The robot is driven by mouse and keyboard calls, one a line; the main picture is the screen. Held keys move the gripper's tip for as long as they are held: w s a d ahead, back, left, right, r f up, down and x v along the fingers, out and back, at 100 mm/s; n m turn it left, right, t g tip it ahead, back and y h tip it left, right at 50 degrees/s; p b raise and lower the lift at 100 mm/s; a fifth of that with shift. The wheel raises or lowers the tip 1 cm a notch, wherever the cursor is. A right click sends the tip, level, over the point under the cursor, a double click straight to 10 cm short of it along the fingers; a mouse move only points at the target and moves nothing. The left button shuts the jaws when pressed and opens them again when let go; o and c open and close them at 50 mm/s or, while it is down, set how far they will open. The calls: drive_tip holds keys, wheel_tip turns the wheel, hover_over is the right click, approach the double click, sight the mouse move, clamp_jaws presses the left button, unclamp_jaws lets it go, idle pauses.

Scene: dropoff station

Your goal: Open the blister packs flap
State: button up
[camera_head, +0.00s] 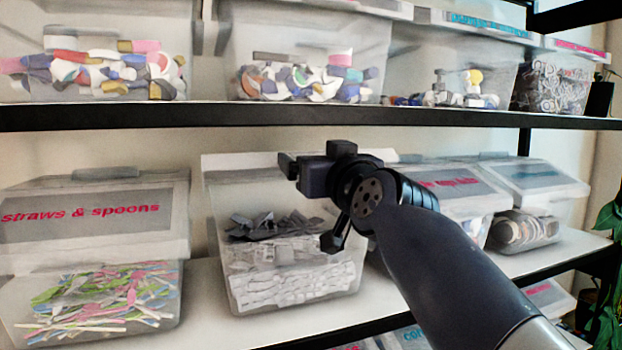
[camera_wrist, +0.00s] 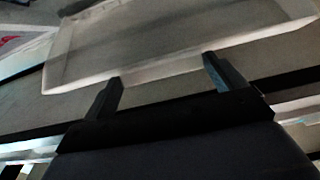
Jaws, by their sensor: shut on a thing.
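The blister packs bin (camera_head: 235,285) is the clear box in the middle of the lower shelf, with grey and white packs (camera_head: 290,250) showing inside. Its flap (camera_head: 235,162) appears raised near level at the top, with the front opening uncovered; my gripper and arm hide part of it. My gripper (camera_head: 291,166) is at the flap's front edge. In the wrist view the flap (camera_wrist: 180,35) is a translucent panel with a pale rim, and my gripper's fingers (camera_wrist: 165,82) stand apart at that rim, shut on the flap. The exact contact is hard to see.
The straws and spoons bin (camera_head: 95,260) stands to the left with its flap down. Other labelled bins (camera_head: 540,200) stand to the right. The upper shelf edge (camera_head: 200,116) runs just above my gripper. A plant (camera_head: 608,250) is at the far right.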

drive_tip(key=shift+w+a+r+p, duration=0.1)
drive_tip(key=shift+w+r+p, duration=0.2)
drive_tip(key=shift+r, duration=0.4)
drive_tip(key=shift+w+r+p, duration=0.1)
drive_tip(key=shift+r+p, duration=0.3)
drive_tip(key=shift+r, duration=0.25)
drive_tip(key=shift+w+a+r+p, duration=0.15)
drive_tip(key=shift+r+p, duration=0.2)
drive_tip(key=shift+r, duration=0.35)
drive_tip(key=shift+d, duration=0.1)
drive_tip(key=o, duration=1.1)
drive_tip(key=shift+f, duration=0.1)
drive_tip(key=b+v, duration=0.4)
drive_tip(key=v, duration=0.7)
drive_tip(key=shift+w, duration=0.1)
